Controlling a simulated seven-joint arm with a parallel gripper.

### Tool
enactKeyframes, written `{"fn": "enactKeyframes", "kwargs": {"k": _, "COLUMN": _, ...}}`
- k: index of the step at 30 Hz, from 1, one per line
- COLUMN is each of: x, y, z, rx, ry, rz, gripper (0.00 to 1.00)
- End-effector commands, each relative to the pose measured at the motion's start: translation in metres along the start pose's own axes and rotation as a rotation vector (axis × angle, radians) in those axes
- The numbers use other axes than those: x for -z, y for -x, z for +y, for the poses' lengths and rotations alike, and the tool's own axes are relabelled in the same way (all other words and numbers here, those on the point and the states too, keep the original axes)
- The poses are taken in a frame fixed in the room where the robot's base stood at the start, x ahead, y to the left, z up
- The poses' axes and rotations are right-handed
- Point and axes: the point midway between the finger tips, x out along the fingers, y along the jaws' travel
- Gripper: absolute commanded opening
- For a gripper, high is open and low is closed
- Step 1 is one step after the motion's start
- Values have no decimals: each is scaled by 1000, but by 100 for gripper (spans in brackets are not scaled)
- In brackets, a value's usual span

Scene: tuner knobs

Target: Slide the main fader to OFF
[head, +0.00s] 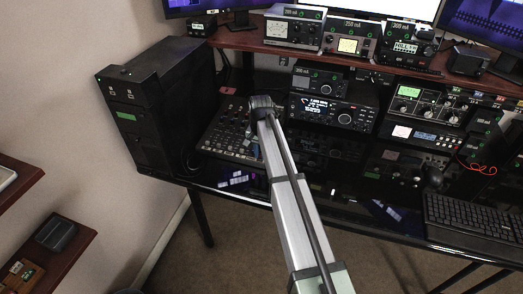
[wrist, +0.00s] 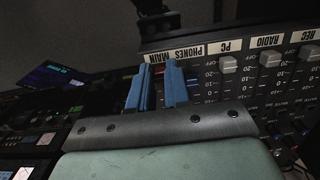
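The mixer (head: 226,138) lies on the black desk, left of the radio units in the head view. In the wrist view its label strip reads PHONES MAIN (wrist: 172,55), with PC, RADIO and REC to the right. My gripper (wrist: 160,85) has two blue fingers over the PHONES MAIN columns, with a narrow dark gap between them. I see no fader cap clearly held there; the main fader's cap is hidden or too dark to tell. A small reddish spot shows near the fingertips. In the head view the end of my arm (head: 262,105) covers the mixer's right side.
Grey caps of the PC fader (wrist: 228,64), RADIO fader (wrist: 270,58) and REC fader (wrist: 311,52) stand to the right, near OFF. A black computer tower (head: 160,105) stands left of the mixer. A radio (head: 333,112) stands to the right. A shelf with monitors is above.

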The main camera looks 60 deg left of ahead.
Motion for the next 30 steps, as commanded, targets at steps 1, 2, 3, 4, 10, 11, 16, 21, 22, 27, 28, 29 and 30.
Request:
{"fn": "enactKeyframes", "kwargs": {"k": 1, "x": -4, "y": -1, "z": 0, "rx": -1, "ry": 1, "rz": -5, "gripper": 22}}
{"fn": "enactKeyframes", "kwargs": {"k": 2, "x": -4, "y": -1, "z": 0, "rx": -1, "ry": 1, "rz": -5, "gripper": 24}}
{"fn": "enactKeyframes", "kwargs": {"k": 3, "x": -3, "y": -1, "z": 0, "rx": -1, "ry": 1, "rz": -4, "gripper": 27}}
{"fn": "enactKeyframes", "kwargs": {"k": 4, "x": -3, "y": -1, "z": 0, "rx": -1, "ry": 1, "rz": -3, "gripper": 27}}
{"fn": "enactKeyframes", "kwargs": {"k": 10, "x": -2, "y": 0, "z": 0, "rx": 0, "ry": 1, "rz": -1, "gripper": 27}}
{"fn": "enactKeyframes", "kwargs": {"k": 11, "x": -1, "y": 1, "z": 0, "rx": 0, "ry": 1, "rz": 0, "gripper": 27}}
{"fn": "enactKeyframes", "kwargs": {"k": 16, "x": -1, "y": 15, "z": 0, "rx": 0, "ry": 1, "rz": 1, "gripper": 27}}
{"fn": "enactKeyframes", "kwargs": {"k": 21, "x": -1, "y": 44, "z": 0, "rx": 0, "ry": 1, "rz": 1, "gripper": 27}}
{"fn": "enactKeyframes", "kwargs": {"k": 22, "x": -1, "y": 50, "z": 0, "rx": 1, "ry": 1, "rz": 2, "gripper": 27}}
{"fn": "enactKeyframes", "kwargs": {"k": 27, "x": -1, "y": 84, "z": 0, "rx": 1, "ry": 1, "rz": 1, "gripper": 27}}
{"fn": "enactKeyframes", "kwargs": {"k": 28, "x": -1, "y": 90, "z": 0, "rx": 1, "ry": 1, "rz": 1, "gripper": 27}}
{"fn": "enactKeyframes", "kwargs": {"k": 29, "x": -1, "y": 95, "z": 0, "rx": 0, "ry": 1, "rz": 0, "gripper": 27}}
{"fn": "enactKeyframes", "kwargs": {"k": 30, "x": -1, "y": 102, "z": 0, "rx": 0, "ry": 1, "rz": 0, "gripper": 27}}
